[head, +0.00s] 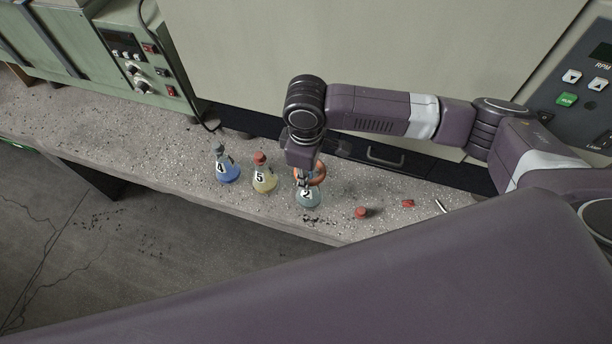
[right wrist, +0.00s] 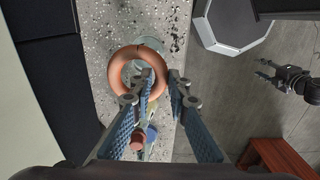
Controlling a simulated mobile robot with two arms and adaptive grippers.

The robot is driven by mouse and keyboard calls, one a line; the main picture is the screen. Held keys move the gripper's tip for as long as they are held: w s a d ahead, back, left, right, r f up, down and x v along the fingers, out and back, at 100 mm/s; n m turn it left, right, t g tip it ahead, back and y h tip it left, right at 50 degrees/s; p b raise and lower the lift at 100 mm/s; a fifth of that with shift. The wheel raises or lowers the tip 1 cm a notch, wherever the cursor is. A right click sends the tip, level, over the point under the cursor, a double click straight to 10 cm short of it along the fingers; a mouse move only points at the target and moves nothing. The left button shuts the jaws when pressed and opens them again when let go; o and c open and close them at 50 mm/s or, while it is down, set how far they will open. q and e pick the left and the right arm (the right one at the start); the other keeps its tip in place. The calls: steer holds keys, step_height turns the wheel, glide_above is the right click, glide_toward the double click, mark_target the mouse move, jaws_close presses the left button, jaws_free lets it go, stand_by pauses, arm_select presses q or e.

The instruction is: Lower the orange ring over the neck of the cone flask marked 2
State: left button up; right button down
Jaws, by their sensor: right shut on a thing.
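My right gripper (head: 304,176) is shut on the orange ring (head: 318,174), just above the flask marked 2 (head: 309,199). That flask stands upright on the bench with pale teal liquid in it. In the right wrist view the ring (right wrist: 123,75) has one side between my right fingertips (right wrist: 160,90), and part of the clear flask (right wrist: 151,43) shows behind it. I cannot tell whether the neck is inside the ring. A dark gripper at the right of that view, apparently my left gripper (right wrist: 264,70), hangs over the floor, away from the ring; its opening is unclear.
The yellow flask marked 5 (head: 264,182), red-stoppered, stands left of flask 2. The blue flask marked 4 (head: 228,173), grey-stoppered, is farther left. Red pieces (head: 361,213) (head: 408,203) lie to the right on the speckled bench (head: 120,137). A large cabinet (head: 400,40) stands behind.

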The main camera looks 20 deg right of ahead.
steer(key=shift+f+b, duration=0.3)
steer(key=shift+f, duration=0.15)
steer(key=shift+p, duration=1.2)
stand_by(0.5)
steer(key=shift+f, duration=0.6)
steer(key=c, duration=1.8)
jaws_free()
steer(key=shift+o, duration=0.4)
steer(key=o, duration=0.4)
steer(key=shift+r, duration=0.1)
